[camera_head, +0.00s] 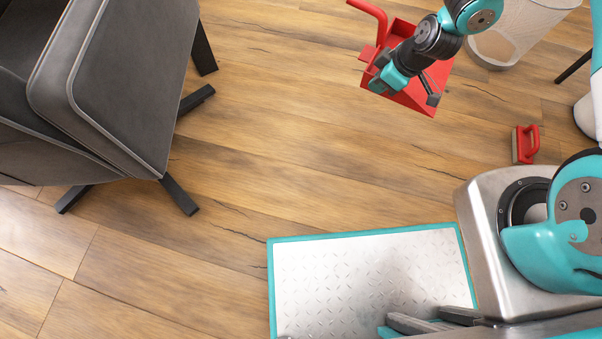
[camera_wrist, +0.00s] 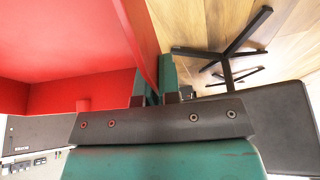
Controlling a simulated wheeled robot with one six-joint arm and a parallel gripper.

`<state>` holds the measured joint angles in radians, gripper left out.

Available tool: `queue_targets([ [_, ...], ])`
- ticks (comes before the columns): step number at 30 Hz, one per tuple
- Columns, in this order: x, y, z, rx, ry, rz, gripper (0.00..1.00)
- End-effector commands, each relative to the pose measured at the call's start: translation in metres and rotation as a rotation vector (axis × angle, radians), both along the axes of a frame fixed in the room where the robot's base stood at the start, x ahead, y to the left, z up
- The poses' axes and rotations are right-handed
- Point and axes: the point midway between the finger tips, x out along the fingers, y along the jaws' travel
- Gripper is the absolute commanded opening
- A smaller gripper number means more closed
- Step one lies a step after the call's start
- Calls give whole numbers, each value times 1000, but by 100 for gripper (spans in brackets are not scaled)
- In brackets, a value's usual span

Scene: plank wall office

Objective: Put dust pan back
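The red dust pan (camera_head: 437,78) shows at the top right of the head view, and my arm covers part of it. Its curved handle (camera_head: 372,14) points to the upper left. My gripper (camera_head: 378,82) is at the pan's left side. In the wrist view my gripper (camera_wrist: 156,85) has its two teal fingers on either side of a thin red wall of the dust pan (camera_wrist: 75,40) and appears shut on it. The floor contact below the pan is hard to tell.
A red-handled brush (camera_head: 528,144) lies on the wooden floor right of the pan. A pale waste bin (camera_head: 520,28) stands at the top right. A dark office chair (camera_head: 120,90) fills the left. The floor (camera_head: 290,140) between chair and pan is clear.

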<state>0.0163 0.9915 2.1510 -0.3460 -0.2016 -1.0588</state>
Motion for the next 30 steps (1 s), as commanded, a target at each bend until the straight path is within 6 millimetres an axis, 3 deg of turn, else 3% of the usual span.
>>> queue_targets([
  [1, -9, 11, -28, 2, 4, 149, 0],
  [6, -49, 50, -90, 3, 3, 773, 0],
  [12, -96, 82, -146, 2, 0, 1427, 0],
  [15, -112, 90, -161, 2, -2, 1634, 0],
  [22, -124, 94, -192, 2, -3, 1791, 0],
  [30, -124, 94, -270, 1, -4, 1788, 0],
])
